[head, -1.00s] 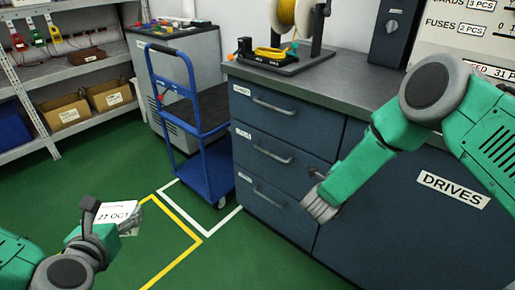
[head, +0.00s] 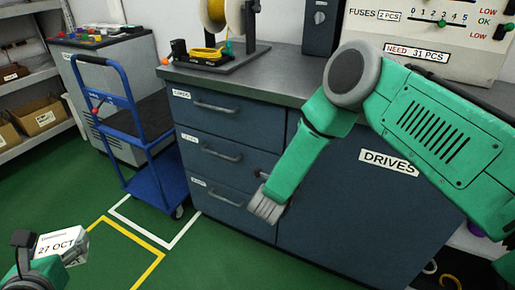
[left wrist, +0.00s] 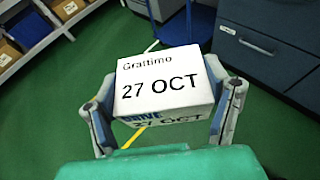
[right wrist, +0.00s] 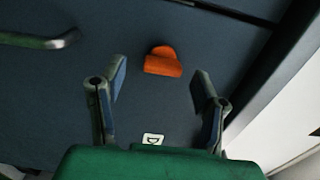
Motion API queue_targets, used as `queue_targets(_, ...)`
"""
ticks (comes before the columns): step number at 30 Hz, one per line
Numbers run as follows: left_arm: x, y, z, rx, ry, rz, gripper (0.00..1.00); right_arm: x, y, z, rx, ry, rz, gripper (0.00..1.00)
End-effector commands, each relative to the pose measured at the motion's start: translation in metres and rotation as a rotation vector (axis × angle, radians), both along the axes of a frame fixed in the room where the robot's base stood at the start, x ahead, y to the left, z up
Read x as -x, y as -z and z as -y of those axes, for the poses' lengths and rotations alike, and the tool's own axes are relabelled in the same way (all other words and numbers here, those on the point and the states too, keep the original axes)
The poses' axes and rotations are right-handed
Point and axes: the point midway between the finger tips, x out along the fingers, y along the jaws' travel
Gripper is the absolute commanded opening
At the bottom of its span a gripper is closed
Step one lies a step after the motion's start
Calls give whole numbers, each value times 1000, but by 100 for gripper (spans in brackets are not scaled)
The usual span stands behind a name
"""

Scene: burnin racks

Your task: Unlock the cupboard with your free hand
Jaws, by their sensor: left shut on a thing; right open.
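The cupboard is the dark blue door (head: 345,215) labelled DRIVES, right of the drawers. My right gripper (head: 266,208) is in front of the cabinet, near the door's left edge; its fingers point down in the head view. In the right wrist view it is open and empty (right wrist: 158,84), with an orange tab (right wrist: 163,62) on the dark panel between and beyond its fingertips. I cannot tell whether they touch. My left gripper (left wrist: 163,105) is shut on a white box (left wrist: 165,80) marked "Grattimo 27 OCT"; this box also shows in the head view (head: 62,243).
Drawers (head: 222,158) with bar handles stand left of the door. A blue trolley (head: 155,180) stands beside them. A spool stand (head: 222,62) sits on the grey worktop (head: 285,82).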

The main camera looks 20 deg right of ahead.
Motion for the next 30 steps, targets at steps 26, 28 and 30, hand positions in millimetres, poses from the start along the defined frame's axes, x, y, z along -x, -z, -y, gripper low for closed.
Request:
queue_targets(26,0,-1,1,0,0,1,43,61,2,-70,-1,1,-3,57)
queue_targets(28,0,-1,1,0,0,1,43,61,2,-70,-1,1,-3,57)
queue_targets(30,0,0,0,0,0,1,43,61,2,-70,-1,1,-3,57)
